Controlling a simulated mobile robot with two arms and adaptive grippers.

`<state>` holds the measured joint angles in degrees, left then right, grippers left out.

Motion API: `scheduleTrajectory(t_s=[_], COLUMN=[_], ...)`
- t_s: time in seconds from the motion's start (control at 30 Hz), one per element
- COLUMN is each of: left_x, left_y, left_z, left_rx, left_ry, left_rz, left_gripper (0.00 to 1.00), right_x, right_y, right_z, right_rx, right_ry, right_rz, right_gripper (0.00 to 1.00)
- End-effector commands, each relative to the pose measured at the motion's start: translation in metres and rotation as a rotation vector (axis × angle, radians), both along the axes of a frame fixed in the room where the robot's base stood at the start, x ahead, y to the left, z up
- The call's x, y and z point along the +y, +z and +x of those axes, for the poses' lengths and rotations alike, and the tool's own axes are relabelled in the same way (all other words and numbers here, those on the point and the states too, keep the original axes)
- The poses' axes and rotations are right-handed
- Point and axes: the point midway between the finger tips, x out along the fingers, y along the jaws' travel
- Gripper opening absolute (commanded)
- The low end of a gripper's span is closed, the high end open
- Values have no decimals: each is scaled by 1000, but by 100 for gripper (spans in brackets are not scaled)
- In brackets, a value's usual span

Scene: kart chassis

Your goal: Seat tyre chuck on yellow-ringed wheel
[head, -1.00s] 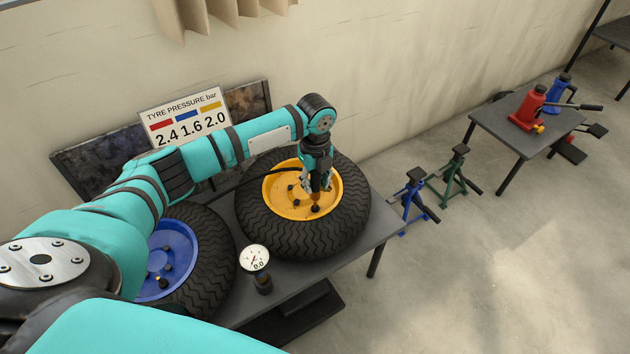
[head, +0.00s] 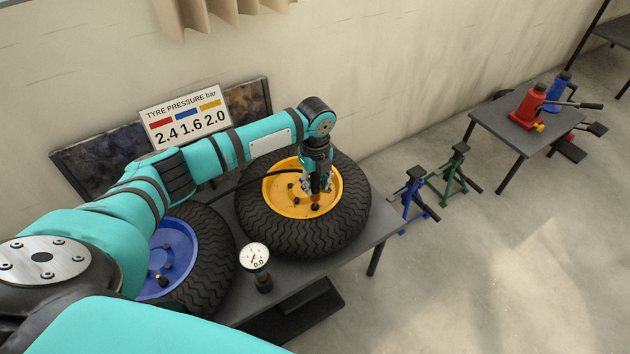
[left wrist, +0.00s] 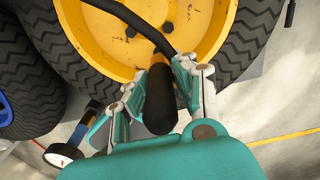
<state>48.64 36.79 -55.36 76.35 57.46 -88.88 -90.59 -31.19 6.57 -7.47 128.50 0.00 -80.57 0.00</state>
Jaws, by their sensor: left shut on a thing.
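The yellow-ringed wheel (head: 282,200) lies flat on the dark bench, its black tyre around a yellow rim; the rim also fills the top of the left wrist view (left wrist: 115,50). My left gripper (head: 317,190) is over the right part of the rim, shut on the tyre chuck (left wrist: 160,97). The chuck has a black grip, and a black hose (left wrist: 130,17) runs from it. In the head view its orange part shows below the fingers, just above a dark stub on the rim. I cannot tell whether they touch. My right gripper is not in view.
A blue-rimmed wheel (head: 175,255) lies to the left, partly behind my arm. A pressure gauge (head: 255,257) showing 0.0 stands at the bench's front edge. A tyre pressure sign (head: 185,118) stands behind. Blue (head: 414,190) and green (head: 455,170) stands are on the floor to the right.

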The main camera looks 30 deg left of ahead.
Motion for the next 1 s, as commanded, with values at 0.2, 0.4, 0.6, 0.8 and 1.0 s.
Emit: scheduleTrajectory(t_s=[0.2,0.4,0.6,0.8,1.0], left_x=[0,0,0,0,0], left_y=[-10,-17,-23,-23,-25], left_z=[0,0,0,0,0], left_rx=[1,0,-1,-1,0], left_ry=[0,0,0,0,0], left_rz=[0,0,1,1,0], left_gripper=[0,0,0,0,0], right_x=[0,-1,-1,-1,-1], right_y=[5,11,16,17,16], right_z=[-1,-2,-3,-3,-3], right_rx=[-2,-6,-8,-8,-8], right_ry=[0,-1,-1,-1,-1], right_rz=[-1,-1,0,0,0], right_gripper=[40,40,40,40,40])
